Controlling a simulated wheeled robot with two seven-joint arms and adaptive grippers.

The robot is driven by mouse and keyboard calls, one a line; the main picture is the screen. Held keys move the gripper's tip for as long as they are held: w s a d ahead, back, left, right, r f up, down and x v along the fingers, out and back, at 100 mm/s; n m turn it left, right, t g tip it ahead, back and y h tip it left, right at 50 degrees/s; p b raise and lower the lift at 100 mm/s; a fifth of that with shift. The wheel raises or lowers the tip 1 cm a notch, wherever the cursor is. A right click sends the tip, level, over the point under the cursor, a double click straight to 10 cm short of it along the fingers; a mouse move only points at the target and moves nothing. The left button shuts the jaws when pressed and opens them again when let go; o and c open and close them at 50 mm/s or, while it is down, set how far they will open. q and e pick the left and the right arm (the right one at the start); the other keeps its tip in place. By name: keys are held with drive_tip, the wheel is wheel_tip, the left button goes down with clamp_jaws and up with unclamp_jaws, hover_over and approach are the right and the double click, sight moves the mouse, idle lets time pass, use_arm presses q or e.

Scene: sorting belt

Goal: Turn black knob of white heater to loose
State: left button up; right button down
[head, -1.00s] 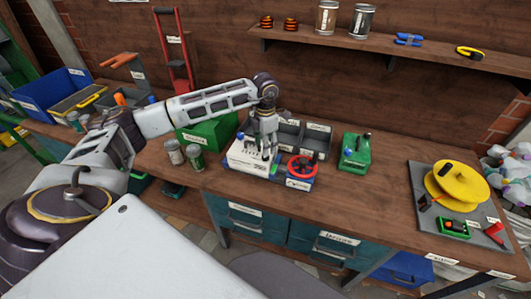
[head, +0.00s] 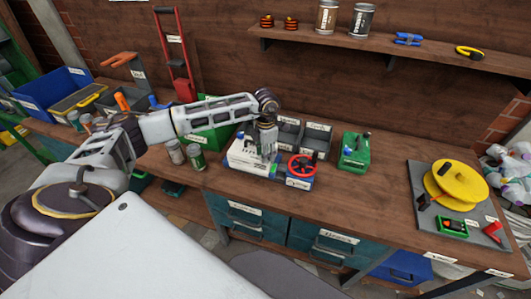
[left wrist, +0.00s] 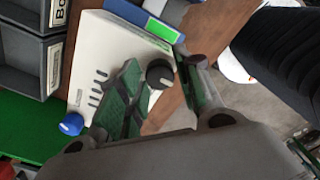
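The white heater (head: 240,155) stands on the workbench in the head view, and its white body (left wrist: 105,45) fills the upper left of the left wrist view. Its black knob (left wrist: 160,74) shows in the left wrist view between my two green-padded fingers. A blue knob (left wrist: 71,124) is at the heater's other end. My left gripper (head: 267,158) is over the right part of the heater. In the left wrist view the left gripper (left wrist: 156,68) is open, with gaps visible beside the black knob. Contact with it cannot be told. My right gripper is not in view.
A red valve wheel (head: 302,166) on a blue-and-white base stands close right of the heater. Grey bins (head: 318,138) are behind, and a green box (head: 355,150) is farther right. Two jars (head: 194,157) stand left. The bench between the green box and yellow reel (head: 460,183) is clear.

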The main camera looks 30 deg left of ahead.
use_arm(q)
drive_tip(key=c, duration=0.6)
